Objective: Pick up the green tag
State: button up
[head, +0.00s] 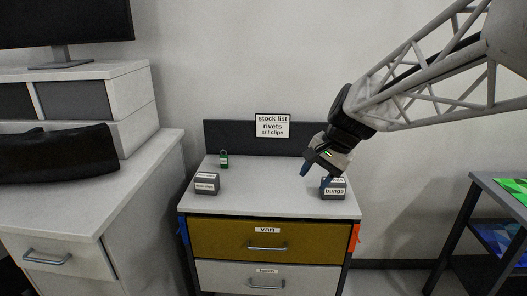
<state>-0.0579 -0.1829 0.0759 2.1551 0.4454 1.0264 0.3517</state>
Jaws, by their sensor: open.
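The green tag (224,159) is small and stands at the back left of the light grey top of a drawer cabinet (265,194). My gripper (315,176) is open and empty above the right part of the cabinet top, well to the right of the tag. Its blue fingertips point down, close to the right grey box in the picture. I cannot tell whether they touch anything.
A grey labelled box (206,184) sits in front of the tag at left. Another grey box (334,189), labelled "bungs", sits at right. The middle of the top is clear.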

jog(key=w+a+f+m+y, duration=0.15)
jog(key=w+a, duration=0.25)
jog(key=w, duration=0.4)
jog(key=w+a+f+m+g+y, duration=0.15)
jog(key=w+a, duration=0.25)
jog(key=w, duration=0.5)
jog(key=w+a+f+m+t+y, duration=0.1)
jog(key=w+a+f+m, duration=0.2)
jog(key=w, duration=0.5)
jog(key=w+a+f+m+y, duration=0.1)
jog(key=w+a+f, duration=0.25)
jog(key=w, duration=0.25)
jog(key=w+a+f+m+y, duration=0.2)
jog(key=w+a, duration=0.3)
jog(key=w, duration=0.1)
jog(key=m+y, duration=0.2)
jog(key=m, duration=0.1)
send_near(225, 168)
jog(key=shift+w+a+r+g, duration=0.15)
jog(key=shift+w+a+r, duration=0.05)
jog(key=shift+a+r, duration=0.3)
jog(key=shift+w+a+r+g, duration=0.1)
jog(key=shift+w+a+r, duration=0.05)
jog(key=shift+a+r, duration=0.35)
jog(key=shift+w+a+f, duration=0.15)
jog(key=shift+w+f, duration=0.05)
jog(key=shift+f, duration=0.1)
jog(key=shift+x, duration=1.3)
jog(key=shift+x, duration=2.6)
